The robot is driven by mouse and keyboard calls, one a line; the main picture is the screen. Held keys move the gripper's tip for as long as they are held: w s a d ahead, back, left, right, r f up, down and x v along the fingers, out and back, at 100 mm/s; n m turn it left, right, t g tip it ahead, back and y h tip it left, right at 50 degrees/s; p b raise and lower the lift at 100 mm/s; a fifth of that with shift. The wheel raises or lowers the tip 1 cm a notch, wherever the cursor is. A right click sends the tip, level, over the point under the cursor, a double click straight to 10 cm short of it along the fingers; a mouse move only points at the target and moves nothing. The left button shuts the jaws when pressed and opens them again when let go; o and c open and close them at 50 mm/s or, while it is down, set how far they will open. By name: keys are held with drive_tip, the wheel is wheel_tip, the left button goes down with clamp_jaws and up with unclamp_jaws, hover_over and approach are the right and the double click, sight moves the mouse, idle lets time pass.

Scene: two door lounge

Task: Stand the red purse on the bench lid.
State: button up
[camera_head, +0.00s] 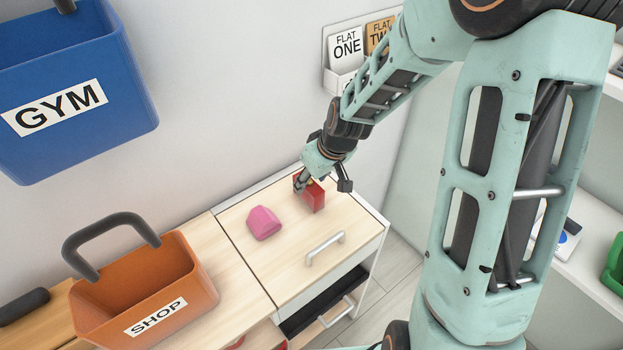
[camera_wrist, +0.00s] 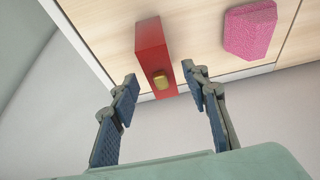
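The red purse (camera_head: 314,197) is a boxy red block with a gold clasp. It appears upright on the light wood lid (camera_head: 283,255), near its back right part. In the wrist view, the purse (camera_wrist: 154,45) shows its clasp toward me. My gripper (camera_head: 322,184) is at the purse, with its fingers spread apart. In the wrist view, my gripper (camera_wrist: 160,76) is open, one finger on each side of the purse, with visible gaps. I see no finger touching it. Part of the purse is hidden by a finger in the head view.
A pink pouch (camera_head: 263,222) lies left of the purse on the same lid. A metal handle (camera_head: 325,247) is on the lid's front part. An orange SHOP basket (camera_head: 185,290) stands at left. A blue GYM bin (camera_head: 75,75) hangs on the wall. A FLAT ONE holder (camera_head: 345,80) is behind my arm.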

drive_tip(key=shift+r, duration=0.15)
drive_tip(key=shift+r, duration=0.25)
drive_tip(key=p+v, duration=0.1)
drive_tip(key=v, duration=1)
drive_tip(key=shift+r, duration=0.25)
drive_tip(key=shift+s+d, duration=0.1)
drive_tip(key=shift+s, duration=0.15)
